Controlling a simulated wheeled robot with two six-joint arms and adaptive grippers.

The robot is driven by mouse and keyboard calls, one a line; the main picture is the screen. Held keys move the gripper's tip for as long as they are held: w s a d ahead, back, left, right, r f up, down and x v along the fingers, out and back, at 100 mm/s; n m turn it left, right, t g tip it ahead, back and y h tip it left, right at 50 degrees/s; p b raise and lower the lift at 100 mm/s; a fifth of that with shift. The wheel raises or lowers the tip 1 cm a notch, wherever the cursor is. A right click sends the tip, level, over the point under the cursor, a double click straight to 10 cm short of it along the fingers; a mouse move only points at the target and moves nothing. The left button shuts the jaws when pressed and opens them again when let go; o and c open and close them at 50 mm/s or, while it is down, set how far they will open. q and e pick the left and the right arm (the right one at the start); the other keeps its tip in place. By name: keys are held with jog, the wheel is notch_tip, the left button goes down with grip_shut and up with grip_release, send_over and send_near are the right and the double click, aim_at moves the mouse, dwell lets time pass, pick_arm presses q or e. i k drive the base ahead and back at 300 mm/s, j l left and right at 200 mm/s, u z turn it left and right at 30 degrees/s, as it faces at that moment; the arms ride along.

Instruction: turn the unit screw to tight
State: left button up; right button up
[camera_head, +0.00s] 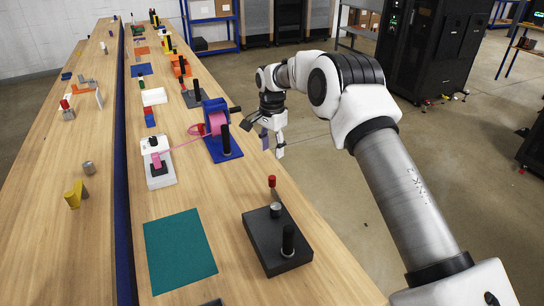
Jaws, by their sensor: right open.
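My right gripper (272,147) hangs fingers down at the bench's right edge, open and with nothing seen between its fingers. It is beside the blue stand with a pink spool (217,124) and beyond the black unit (262,238). The black unit lies on the bench nearer to me, with a silver round part (276,210) and an upright black post (288,240) on top. A small red-topped piece (272,182) stands at its far edge. I cannot tell which part is the unit screw or how tight it is. My left gripper is not in view.
A teal mat (180,250) lies left of the black unit. A white block with a pink strip (158,165) is farther back. A blue divider (122,180) splits the wooden bench (225,210). Black racks (432,45) stand on the floor behind my right arm.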

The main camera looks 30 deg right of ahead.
aim_at(275, 207)
jog(key=k, duration=1.5)
